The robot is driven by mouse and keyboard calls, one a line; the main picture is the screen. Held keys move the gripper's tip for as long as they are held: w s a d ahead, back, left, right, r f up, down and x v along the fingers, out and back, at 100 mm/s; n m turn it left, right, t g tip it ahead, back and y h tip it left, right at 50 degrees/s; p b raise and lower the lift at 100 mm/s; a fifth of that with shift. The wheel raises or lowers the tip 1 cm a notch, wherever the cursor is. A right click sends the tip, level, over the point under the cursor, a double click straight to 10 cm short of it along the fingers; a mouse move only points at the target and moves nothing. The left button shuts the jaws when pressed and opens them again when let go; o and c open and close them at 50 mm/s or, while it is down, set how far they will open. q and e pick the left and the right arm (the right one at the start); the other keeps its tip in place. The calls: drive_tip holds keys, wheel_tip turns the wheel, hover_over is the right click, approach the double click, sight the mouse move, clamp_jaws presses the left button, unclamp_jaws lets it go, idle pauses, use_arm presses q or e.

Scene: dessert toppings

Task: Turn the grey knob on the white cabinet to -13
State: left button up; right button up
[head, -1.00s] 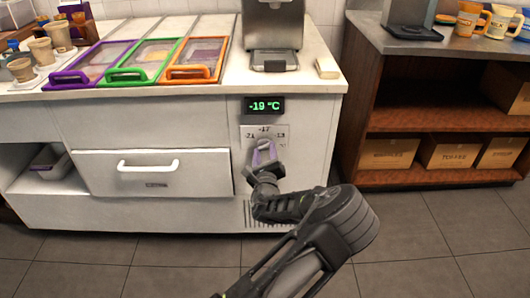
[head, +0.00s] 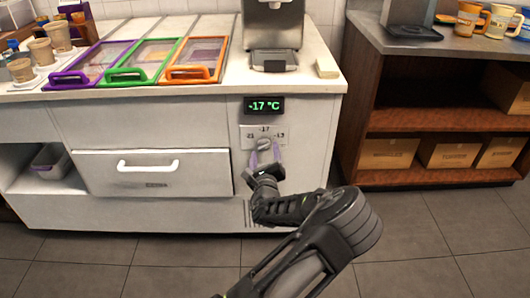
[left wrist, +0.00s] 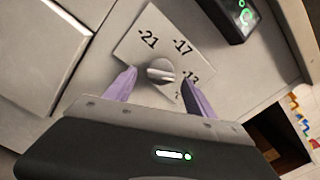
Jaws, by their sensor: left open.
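The grey knob (head: 263,142) sits on a white dial plate on the front of the white cabinet (head: 213,120). The plate shows -21, -17 and -13. In the left wrist view the knob (left wrist: 160,71) shows between my fingers, near the plate's middle. The green display (head: 263,105) above reads -17 °C. My left gripper (head: 265,154) is open in front of the dial. Its two purple fingers stand on either side of the knob, with gaps visible in the left wrist view (left wrist: 159,82). My right gripper is not in view.
A white drawer (head: 154,173) with a handle is left of the dial. Purple, green and orange framed lids (head: 200,72) and a grey machine (head: 272,30) are on top. A brown shelf (head: 430,120) with boxes stands at right. The tiled floor in front is clear.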

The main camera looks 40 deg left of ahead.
use_arm(q)
drive_tip(key=v, duration=0.7)
drive_tip(key=shift+p, duration=0.4)
drive_tip(key=shift+f, duration=0.1)
